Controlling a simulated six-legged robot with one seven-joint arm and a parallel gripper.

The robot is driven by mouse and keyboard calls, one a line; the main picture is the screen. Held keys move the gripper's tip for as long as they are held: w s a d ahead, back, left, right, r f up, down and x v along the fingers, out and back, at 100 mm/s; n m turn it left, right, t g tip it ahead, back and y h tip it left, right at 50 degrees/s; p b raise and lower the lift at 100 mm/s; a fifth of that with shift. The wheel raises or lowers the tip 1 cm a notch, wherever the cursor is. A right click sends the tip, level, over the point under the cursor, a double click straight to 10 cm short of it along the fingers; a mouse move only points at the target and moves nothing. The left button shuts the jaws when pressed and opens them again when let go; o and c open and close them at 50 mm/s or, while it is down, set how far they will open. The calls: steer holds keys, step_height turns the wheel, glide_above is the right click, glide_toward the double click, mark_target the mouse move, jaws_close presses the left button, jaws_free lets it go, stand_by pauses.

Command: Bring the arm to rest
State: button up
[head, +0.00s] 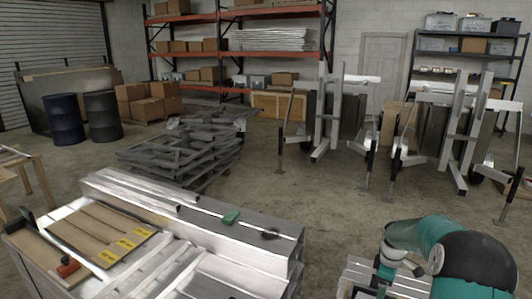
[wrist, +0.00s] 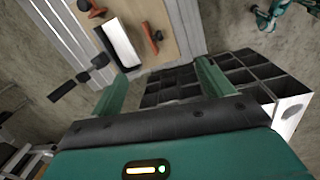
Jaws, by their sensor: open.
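My teal arm (head: 460,255) is at the lower right of the head view, bent, with its dark rounded joint nearest the camera. My gripper (wrist: 163,85) shows in the wrist view with its two green fingers spread apart and nothing between them. Behind the fingers, the wrist view shows a wooden board (wrist: 160,18) and the open ends of stacked aluminium tubes (wrist: 180,82). The fingers appear apart from both. In the head view I cannot make out the fingertips clearly.
Orange-handled clamps (wrist: 150,36) are on the board. A pile of frames (head: 185,150) and upright trailers (head: 330,115) stand farther back. Concrete floor between them is clear.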

steer(key=s+a+r+m+t, duration=0.1)
steer(key=s+a+r+m, duration=0.1)
steer(key=s+a+r, duration=0.4)
steer(key=s+a+r+m+t, duration=0.1)
steer(key=s+a+r, duration=0.2)
steer(key=r, duration=0.6)
steer(key=s+a+r+m, duration=0.2)
steer(key=s+a+r, duration=0.3)
steer(key=r, duration=0.2)
steer(key=s+a+r+m+t, duration=0.1)
steer(key=s+a+m, duration=0.2)
steer(key=s, duration=0.6)
steer(key=s+a+r+m+t, duration=0.2)
steer(key=s+a, duration=0.3)
steer(key=s, duration=0.5)
steer(key=shift+r+m+y, duration=0.2)
steer(key=shift+m+y, duration=0.2)
steer(key=shift+m, duration=0.2)
